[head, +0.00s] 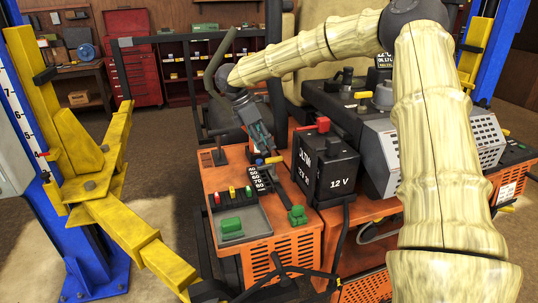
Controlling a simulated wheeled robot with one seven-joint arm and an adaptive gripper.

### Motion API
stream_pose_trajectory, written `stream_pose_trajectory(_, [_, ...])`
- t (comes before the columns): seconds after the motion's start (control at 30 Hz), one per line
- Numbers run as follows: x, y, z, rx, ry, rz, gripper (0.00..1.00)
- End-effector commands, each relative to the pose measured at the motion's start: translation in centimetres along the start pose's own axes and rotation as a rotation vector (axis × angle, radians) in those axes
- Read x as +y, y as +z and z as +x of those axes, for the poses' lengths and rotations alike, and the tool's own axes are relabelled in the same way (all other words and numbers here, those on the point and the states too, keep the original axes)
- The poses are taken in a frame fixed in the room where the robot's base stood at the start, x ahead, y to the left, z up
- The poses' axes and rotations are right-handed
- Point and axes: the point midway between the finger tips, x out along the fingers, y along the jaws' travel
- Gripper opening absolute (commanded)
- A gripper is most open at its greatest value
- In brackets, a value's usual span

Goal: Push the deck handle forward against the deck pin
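My gripper (264,148) reaches down over the orange mower console, its fingertips just above a black scale plate (261,178) with white numbers. The handle's shaft is not clearly visible, as the fingers cover that spot. I cannot tell whether the fingers touch or hold anything, or how wide they stand.
A black 12 V battery box (332,165) stands close right of the gripper. Coloured levers (233,192), a green block (231,225) and a green knob (297,215) sit nearer on the console. A yellow lift arm (140,240) on a blue post (75,220) is at left.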

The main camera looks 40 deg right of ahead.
Motion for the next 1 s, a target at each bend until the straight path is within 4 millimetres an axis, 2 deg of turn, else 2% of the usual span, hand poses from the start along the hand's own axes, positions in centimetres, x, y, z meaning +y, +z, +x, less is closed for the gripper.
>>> stream_pose_trajectory(0.1, [0.1,-0.1,-2.1,0.000,0.002,0.000,0.39])
stream_pose_trajectory(0.33, [0.1,-0.1,-4.5,0.000,0.001,-0.001,0.39])
stream_pose_trajectory(0.5, [0.1,-0.1,-5.1,0.001,0.000,-0.001,0.39])
stream_pose_trajectory(1.0, [0.1,-0.1,-5.1,0.001,0.000,-0.001,0.39])
